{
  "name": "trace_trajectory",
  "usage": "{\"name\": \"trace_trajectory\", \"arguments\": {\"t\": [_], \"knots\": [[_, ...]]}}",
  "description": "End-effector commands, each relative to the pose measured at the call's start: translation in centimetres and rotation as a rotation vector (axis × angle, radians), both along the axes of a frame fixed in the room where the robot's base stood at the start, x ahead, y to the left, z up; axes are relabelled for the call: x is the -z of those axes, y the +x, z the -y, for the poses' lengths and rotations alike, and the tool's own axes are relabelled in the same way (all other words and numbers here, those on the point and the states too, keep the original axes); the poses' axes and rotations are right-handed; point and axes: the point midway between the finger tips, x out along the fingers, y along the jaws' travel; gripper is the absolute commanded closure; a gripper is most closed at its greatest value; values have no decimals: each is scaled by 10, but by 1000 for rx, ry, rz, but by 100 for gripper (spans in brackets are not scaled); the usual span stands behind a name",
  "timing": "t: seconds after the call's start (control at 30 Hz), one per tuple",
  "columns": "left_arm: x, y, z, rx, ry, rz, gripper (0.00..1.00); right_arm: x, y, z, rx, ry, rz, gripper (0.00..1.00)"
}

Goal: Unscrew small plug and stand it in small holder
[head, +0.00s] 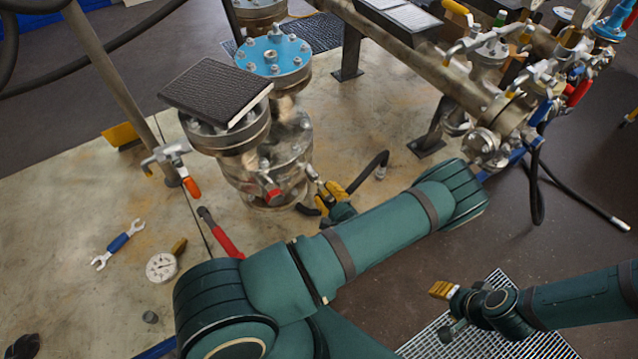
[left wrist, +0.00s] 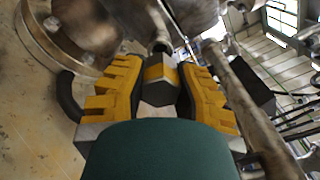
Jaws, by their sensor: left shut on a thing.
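My left gripper (head: 329,195) has its yellow fingers low beside the flanged vessel (head: 258,165), partly hidden by my own arm. In the left wrist view, the left gripper (left wrist: 158,90) is shut on the small plug (left wrist: 157,93), a grey hex-shaped piece with a yellow band. The plug's far end is close to the vessel's metal fitting (left wrist: 162,47); I cannot tell whether the threads are engaged. My right gripper (head: 441,290) is away to the lower right, over the grating, with nothing visible in it. I cannot make out the small holder for certain.
Piping with valves (head: 500,100) stands right.

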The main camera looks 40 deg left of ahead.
Motion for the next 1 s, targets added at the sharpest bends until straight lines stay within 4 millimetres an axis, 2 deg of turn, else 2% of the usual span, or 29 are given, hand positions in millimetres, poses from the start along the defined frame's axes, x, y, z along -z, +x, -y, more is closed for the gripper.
{"name": "trace_trajectory", "arguments": {"t": [0.17,0.5,0.83,0.93,1.0], "knots": [[0,-2,7,2,1,0,100,0,0,0,0,0,0,53],[0,-14,34,1,0,-1,100,1,0,0,0,0,0,53],[-1,-15,37,1,1,0,100,1,0,0,0,0,0,53],[-9,-10,41,14,0,4,100,3,0,0,0,0,-1,53],[-22,-2,49,37,-1,7,100,5,-1,0,-2,0,-2,53]]}}
